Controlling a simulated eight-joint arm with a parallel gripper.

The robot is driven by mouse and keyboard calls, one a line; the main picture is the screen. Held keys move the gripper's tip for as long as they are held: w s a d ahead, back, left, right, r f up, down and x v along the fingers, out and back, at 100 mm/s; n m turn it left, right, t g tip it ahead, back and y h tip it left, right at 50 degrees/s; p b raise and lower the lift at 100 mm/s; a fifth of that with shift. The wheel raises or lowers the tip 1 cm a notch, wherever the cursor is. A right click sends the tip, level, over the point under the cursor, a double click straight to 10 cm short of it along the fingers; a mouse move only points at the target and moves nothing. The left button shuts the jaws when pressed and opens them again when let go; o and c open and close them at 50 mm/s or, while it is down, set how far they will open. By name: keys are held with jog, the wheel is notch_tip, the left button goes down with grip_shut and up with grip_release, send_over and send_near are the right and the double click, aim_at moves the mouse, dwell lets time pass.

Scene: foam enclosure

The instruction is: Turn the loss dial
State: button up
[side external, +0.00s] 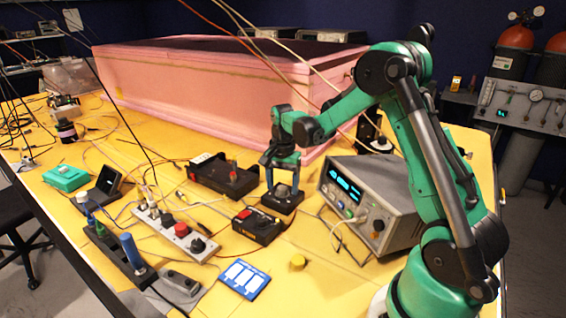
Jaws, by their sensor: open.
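My gripper (283,188) points straight down over a small black box (283,206) on the yellow table. Its two fingers are apart, one on each side of the top of this box. A dial there is mostly hidden by the fingers, and I cannot tell whether they touch it. No label reading "loss" is legible, so I cannot confirm that this is the loss dial. Other knobs show: a black knob (198,244) and a red knob (181,230) on a grey strip, and one on a black and orange box (244,214).
A grey bench instrument (370,205) with a lit display stands close right of my gripper. A black tray-like unit (222,176) is close on the left. The pink foam enclosure (200,85) rises behind. Cables hang overhead. Yellow table (325,275) is fairly clear in front.

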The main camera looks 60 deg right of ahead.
aim_at(282, 188)
jog(key=shift+r, duration=2.65)
jog(key=shift+a+r+n, duration=0.25)
jog(key=shift+a+n, duration=0.05)
jog(key=s+a+r+n+t, duration=0.2)
jog(key=s+a+n+t, duration=0.1)
jog(key=a+n, duration=0.4)
jog(key=s+a+r+n+t, duration=0.2)
jog(key=s+a+n+t, duration=0.2)
jog(key=a+n, duration=0.3)
jog(key=shift+s+a+r+n, duration=0.35)
jog(key=shift+s+a+n, duration=0.05)
jog(key=shift+s+a, duration=0.45)
